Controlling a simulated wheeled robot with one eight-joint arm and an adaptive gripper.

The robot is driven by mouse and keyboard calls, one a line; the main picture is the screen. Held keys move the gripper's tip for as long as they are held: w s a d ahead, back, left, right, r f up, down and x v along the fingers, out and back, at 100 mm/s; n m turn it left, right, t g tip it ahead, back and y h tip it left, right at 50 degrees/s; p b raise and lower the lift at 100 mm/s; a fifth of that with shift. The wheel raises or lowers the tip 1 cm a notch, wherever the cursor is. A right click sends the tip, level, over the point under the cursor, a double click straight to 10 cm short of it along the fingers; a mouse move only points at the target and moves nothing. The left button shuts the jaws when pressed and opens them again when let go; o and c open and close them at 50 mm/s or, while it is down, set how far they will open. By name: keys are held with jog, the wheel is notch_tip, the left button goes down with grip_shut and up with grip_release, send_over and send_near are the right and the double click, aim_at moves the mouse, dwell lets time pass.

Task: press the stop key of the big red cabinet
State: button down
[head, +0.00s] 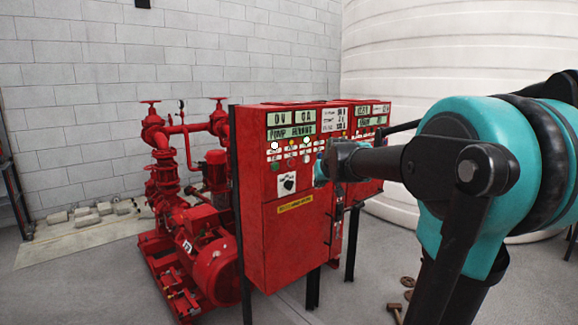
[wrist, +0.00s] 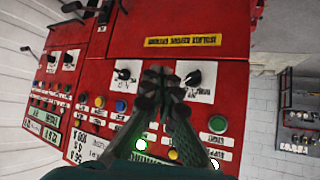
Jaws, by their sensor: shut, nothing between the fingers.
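The big red cabinet (head: 285,235) stands on legs in the middle of the head view, with displays, lamps and coloured keys on its upper front. In the wrist view its red front (wrist: 135,40) appears turned over, with a green key (wrist: 217,123), a yellow key (wrist: 99,101) and a blue key (wrist: 83,98). The key labels are too small to read, so I cannot tell which is the stop key. My gripper (wrist: 163,76) is shut and empty in front of the panel, between two black selector knobs. I cannot tell whether it touches the panel. My gripper hides part of the key row.
A red pump set (head: 205,250) stands left of the cabinet. A large white tank (head: 420,60) is behind it. Black selector knobs (head: 288,184) stick out of the panel.

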aim_at(292, 163)
jog(key=shift+t, duration=0.3)
jog(key=w+r, duration=0.2)
jog(key=r, duration=0.2)
jog(key=shift+w+a+r, duration=0.15)
jog(key=shift+w+a, duration=0.2)
jog(key=shift+w, duration=0.05)
jog(key=shift+w+a, duration=0.85)
jog(key=shift+w, duration=0.35)
jog(key=shift+w+a, duration=0.9)
jog(key=shift+w, duration=0.25)
jog(key=shift+w+a, duration=0.85)
jog(key=shift+w, duration=0.35)
jog(key=shift+w+a, duration=0.25)
jog(key=shift+w, duration=0.1)
jog(key=shift+w+a, duration=0.25)
jog(key=shift+w, duration=0.1)
jog(key=shift+s+d, duration=0.1)
jog(key=shift+s, duration=0.05)
jog(key=shift+s+d, duration=0.4)
jog(key=shift+s, duration=0.15)
